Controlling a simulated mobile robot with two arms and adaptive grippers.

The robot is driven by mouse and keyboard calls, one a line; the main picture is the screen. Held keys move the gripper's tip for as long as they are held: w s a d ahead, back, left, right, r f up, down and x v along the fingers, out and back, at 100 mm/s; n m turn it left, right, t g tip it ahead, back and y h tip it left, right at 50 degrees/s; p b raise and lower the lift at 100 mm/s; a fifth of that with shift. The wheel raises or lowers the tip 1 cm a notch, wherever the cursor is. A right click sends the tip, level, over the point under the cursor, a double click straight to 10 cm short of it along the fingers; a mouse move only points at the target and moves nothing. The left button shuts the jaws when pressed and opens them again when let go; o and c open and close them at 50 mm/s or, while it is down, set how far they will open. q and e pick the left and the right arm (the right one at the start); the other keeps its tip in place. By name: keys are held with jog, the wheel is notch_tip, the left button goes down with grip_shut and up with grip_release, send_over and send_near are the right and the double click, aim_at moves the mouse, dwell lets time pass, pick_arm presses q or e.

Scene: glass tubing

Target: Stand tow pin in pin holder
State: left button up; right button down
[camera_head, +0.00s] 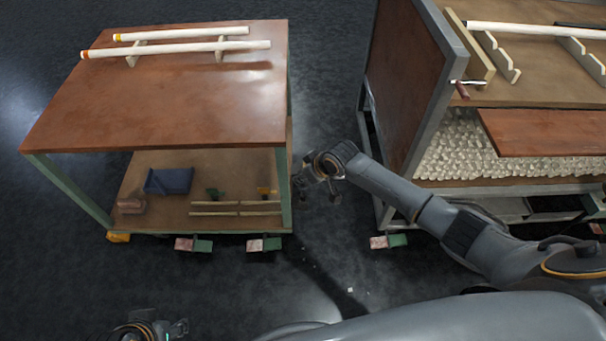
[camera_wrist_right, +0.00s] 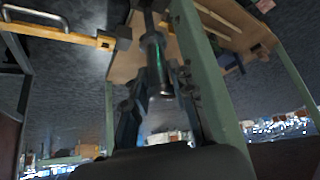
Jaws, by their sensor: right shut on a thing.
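My right gripper (camera_wrist_right: 160,88) is shut on a dark metal pin (camera_wrist_right: 156,58), which looks like the tow pin, in the right wrist view. The pin runs lengthwise between the fingers and has a collar and a pale end. In the head view the right gripper (camera_head: 318,182) hangs beside the right-hand leg of the left cart, and the pin is too small to make out. My left gripper (camera_head: 172,329) shows at the bottom edge, partly cut off; its jaw opening is unclear. I cannot identify the pin holder in either view.
The left cart (camera_head: 165,95) carries two long glass tubes (camera_head: 180,48) on supports, with a blue bin (camera_head: 168,181) on its lower shelf. The right cart (camera_head: 403,85) has more tubes. A yellow bar (camera_wrist_right: 55,32) with a metal handle shows in the wrist view. The floor between carts is mostly clear.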

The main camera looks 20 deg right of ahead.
aim_at(305, 184)
pick_arm(q)
jog(key=shift+s, duration=0.2)
jog(key=shift+r+p, duration=0.35)
dwell(0.4)
jog(key=shift+w+d+t+h+b, duration=0.1)
jog(key=shift+w+d+t+b, duration=0.2)
jog(key=shift+w, duration=0.45)
jog(key=shift+w+d+t+h+b, duration=0.1)
jog(key=shift+w+t+b, duration=0.2)
jog(key=shift+w, duration=0.4)
jog(key=shift+w+d+t+h+b, duration=0.1)
jog(key=shift+w+d+t+b, duration=0.25)
jog(key=shift+w, duration=0.4)
pick_arm(e)
jog(key=shift+f, duration=1.25)
pick_arm(q)
jog(key=shift+w+a+r, duration=0.1)
jog(key=shift+a, duration=0.05)
jog(key=shift+w+r+t, duration=0.1)
jog(key=shift+w+t, duration=0.15)
jog(key=shift+w, duration=0.05)
pick_arm(e)
jog(key=shift+f, duration=0.1)
